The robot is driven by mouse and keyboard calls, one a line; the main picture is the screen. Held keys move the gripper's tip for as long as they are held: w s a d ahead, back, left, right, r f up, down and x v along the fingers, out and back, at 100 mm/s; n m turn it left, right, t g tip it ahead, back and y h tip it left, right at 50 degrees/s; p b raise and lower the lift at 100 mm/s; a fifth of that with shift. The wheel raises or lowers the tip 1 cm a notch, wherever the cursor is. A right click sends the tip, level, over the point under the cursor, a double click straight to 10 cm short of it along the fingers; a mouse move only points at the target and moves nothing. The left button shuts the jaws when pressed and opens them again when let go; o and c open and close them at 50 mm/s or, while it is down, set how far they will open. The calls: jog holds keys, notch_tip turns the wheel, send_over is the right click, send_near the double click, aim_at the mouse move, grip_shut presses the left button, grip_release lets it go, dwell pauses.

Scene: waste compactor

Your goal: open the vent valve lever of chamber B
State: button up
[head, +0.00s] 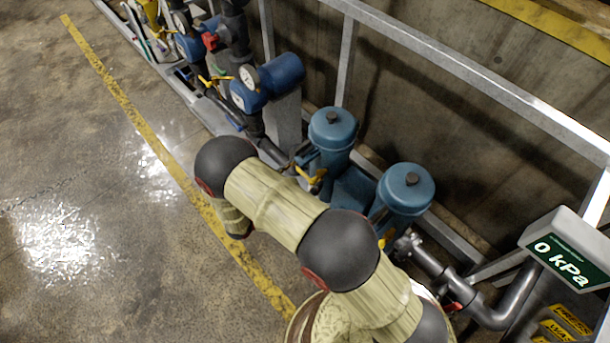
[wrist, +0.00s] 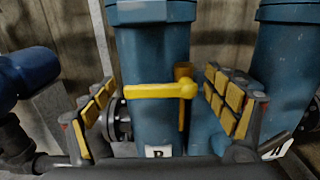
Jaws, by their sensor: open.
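Chamber B (wrist: 158,62) is a blue upright cylinder with a white "B" label (wrist: 157,152), in the middle of the wrist view. In the head view, it appears to be the left of two capped blue cylinders (head: 333,130). The yellow vent valve lever (wrist: 155,91) lies level across its front, its hub at the right end. A darker yellow-brown upright bar (wrist: 183,112) shows behind the hub. My gripper (wrist: 160,106) is open, with yellow-padded fingers left and right of the lever. I see no contact; depth is unclear. In the head view, my arm hides the gripper.
A second blue cylinder (wrist: 288,70) labelled "A" stands close on the right. A dark flange (wrist: 118,122) and a blue device (wrist: 28,78) are on the left. Metal rails (head: 470,65) and a wall stand behind. A display (head: 562,258) reads 0 kPa. The floor at left is clear.

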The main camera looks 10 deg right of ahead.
jog(key=shift+d, duration=0.1)
jog(key=shift+c, duration=1.1)
jog(key=c, duration=1.5)
